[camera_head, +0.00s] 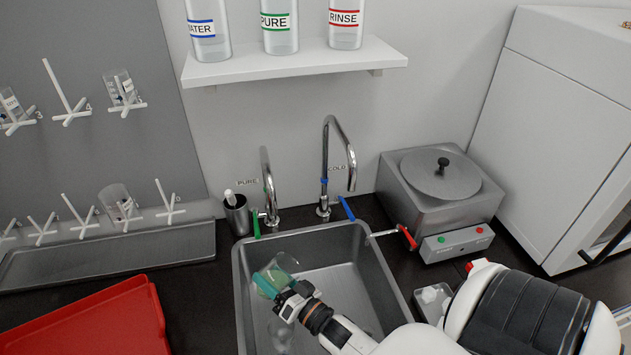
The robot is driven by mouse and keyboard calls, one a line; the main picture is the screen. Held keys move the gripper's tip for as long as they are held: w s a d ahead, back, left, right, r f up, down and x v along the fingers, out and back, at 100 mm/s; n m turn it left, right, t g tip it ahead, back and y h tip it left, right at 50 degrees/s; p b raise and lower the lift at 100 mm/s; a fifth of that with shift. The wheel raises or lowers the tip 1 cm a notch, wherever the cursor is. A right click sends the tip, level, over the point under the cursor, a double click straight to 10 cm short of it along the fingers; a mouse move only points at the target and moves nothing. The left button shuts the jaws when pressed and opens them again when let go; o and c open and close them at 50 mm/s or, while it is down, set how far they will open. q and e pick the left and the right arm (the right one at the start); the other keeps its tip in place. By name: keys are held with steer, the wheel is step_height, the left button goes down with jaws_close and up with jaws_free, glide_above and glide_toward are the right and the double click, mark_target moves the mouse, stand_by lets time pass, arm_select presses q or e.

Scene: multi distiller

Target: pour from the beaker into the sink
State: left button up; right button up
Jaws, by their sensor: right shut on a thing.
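A clear glass beaker (275,273) with a greenish tint is over the left part of the steel sink (375,265). It looks tilted, with its lower part hidden behind the gripper. My right gripper (288,296) is shut on the beaker, its arm coming in from the lower right. Another clear glass shape (281,332) shows faintly below the gripper in the sink; I cannot tell what it is. How much liquid is in the beaker is not clear. My left gripper is not in view.
Two taps, PURE (267,190) and COLD (334,160), rise behind the sink. A steel bath (440,200) stands to the right. A red tray (100,320) lies at lower left. A bottle shelf (295,62) and drying pegs (70,95) are above.

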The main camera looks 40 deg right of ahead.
mark_target(277, 262)
steer(key=shift+r, duration=0.3)
steer(key=shift+m+t+b, duration=0.3)
steer(key=shift+m+b, duration=0.1)
steer(key=shift+b, duration=0.05)
steer(key=shift+r+m+b, duration=0.3)
steer(key=shift+r+m+t, duration=0.15)
steer(key=shift+m+t, duration=0.15)
steer(key=shift+r+m+t+h+b, duration=0.55)
steer(key=shift+m+b, duration=0.25)
steer(key=shift+b, duration=0.25)
steer(key=shift+s+d+r+m+t+h, duration=0.1)
steer(key=shift+r+m+t+h, duration=0.2)
steer(key=shift+r+m, duration=0.35)
steer(key=shift+d+r+m+t+h, duration=0.15)
steer(key=shift+r+m+t, duration=0.1)
steer(key=shift+r+m, duration=0.35)
steer(key=shift+b, duration=0.4)
steer(key=shift+s+d+r+m+t+h+b, duration=0.35)
steer(key=shift+d+m+h, duration=0.1)
steer(key=shift+m, duration=0.2)
steer(key=shift+d+r, duration=0.1)
steer(key=shift+d, duration=0.05)
